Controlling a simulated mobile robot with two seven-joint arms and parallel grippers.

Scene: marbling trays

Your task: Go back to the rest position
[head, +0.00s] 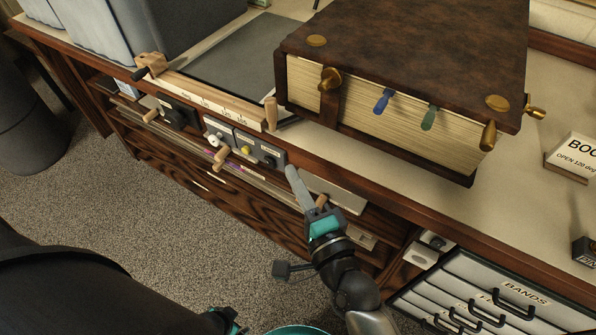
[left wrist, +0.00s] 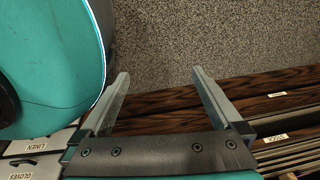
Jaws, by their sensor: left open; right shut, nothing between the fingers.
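My right gripper (head: 292,170) is shut and empty in the head view, in front of the cabinet's upper edge. Its pale grey fingers point up and left, near the small control panel; I cannot tell whether they touch anything. My left arm reaches in low from the left, and a teal part of its hand shows at the bottom edge of the head view. In the left wrist view my left gripper (left wrist: 161,74) is open, its two grey fingers wide apart. Nothing is between them; dark wood and carpet lie beyond.
A dark tray (head: 240,60) and grey bins (head: 105,25) are at the back left. Labelled drawers (head: 480,285) are at lower right.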

